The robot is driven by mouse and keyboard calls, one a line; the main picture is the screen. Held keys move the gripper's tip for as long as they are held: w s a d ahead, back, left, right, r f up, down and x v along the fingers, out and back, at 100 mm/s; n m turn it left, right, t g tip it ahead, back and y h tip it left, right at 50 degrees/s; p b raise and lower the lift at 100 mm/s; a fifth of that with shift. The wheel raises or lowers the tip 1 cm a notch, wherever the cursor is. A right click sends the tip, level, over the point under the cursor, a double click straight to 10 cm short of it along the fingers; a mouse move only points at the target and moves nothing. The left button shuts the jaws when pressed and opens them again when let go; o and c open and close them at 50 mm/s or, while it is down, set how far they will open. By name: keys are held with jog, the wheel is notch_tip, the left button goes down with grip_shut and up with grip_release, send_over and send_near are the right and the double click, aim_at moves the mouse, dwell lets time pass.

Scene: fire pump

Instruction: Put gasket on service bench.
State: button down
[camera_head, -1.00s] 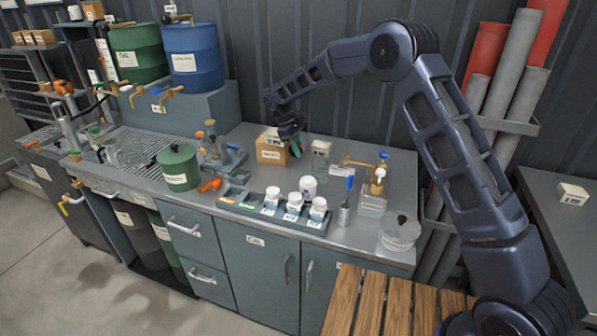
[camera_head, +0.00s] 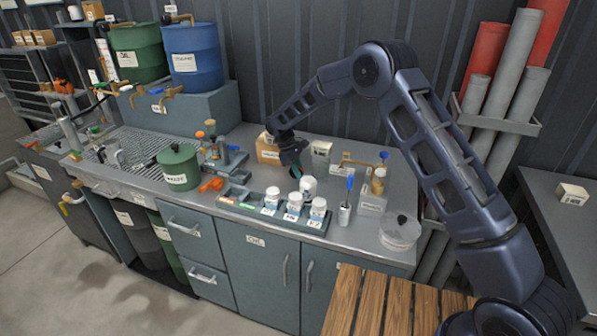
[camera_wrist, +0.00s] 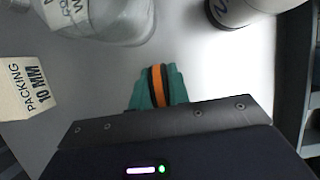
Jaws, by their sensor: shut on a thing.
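My gripper (camera_head: 296,172) is low over the back middle of the grey workbench top (camera_head: 345,236), between a cardboard box and the white-capped bottles. In the wrist view its teal fingertips (camera_wrist: 158,88) are shut on a thin orange and black piece, seen edge-on, which I take for the gasket (camera_wrist: 157,85). The gasket's full shape is hidden between the fingers. The bench surface shows beneath it; I cannot tell whether the gasket touches it.
A packing box (camera_wrist: 22,88) and a clear jar (camera_wrist: 120,20) stand close by in the wrist view. A white bottle (camera_head: 308,187) is just right of my gripper. Bottles in a rack (camera_head: 270,200) stand in front. A brass fitting (camera_head: 362,163) is to the right.

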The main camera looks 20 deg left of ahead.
jog(key=c, duration=1.3)
grip_release()
jog(key=shift+f, duration=0.1)
jog(key=shift+c, duration=0.2)
jog(key=v, duration=1.2)
jog(key=shift+d+r, duration=0.1)
jog(key=shift+r, duration=0.15)
